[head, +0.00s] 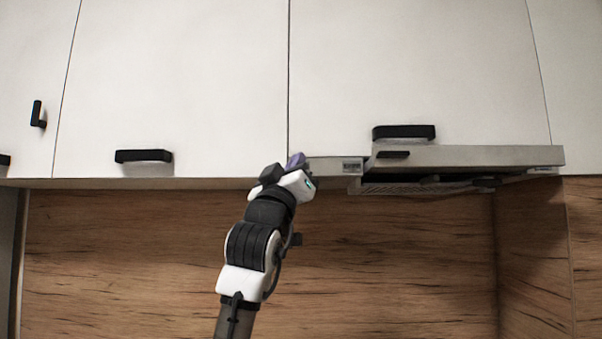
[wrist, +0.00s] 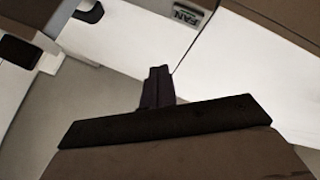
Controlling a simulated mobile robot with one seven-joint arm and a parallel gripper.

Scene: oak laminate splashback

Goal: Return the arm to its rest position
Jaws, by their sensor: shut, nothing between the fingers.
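My arm rises from the bottom of the head view in front of the wood splashback. My gripper (head: 296,160) is at its upper end, by the lower edge of the white cabinets and just left of the range hood. In the wrist view the dark fingers of my gripper (wrist: 158,80) are together, with nothing between them. In the head view the fingertips are small and partly hidden by the wrist.
White upper cabinets (head: 190,80) with black handles (head: 143,156) span the top. A grey range hood (head: 460,156) juts out at right. Its FAN label (wrist: 187,15) shows in the wrist view. The oak splashback (head: 120,260) below is bare.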

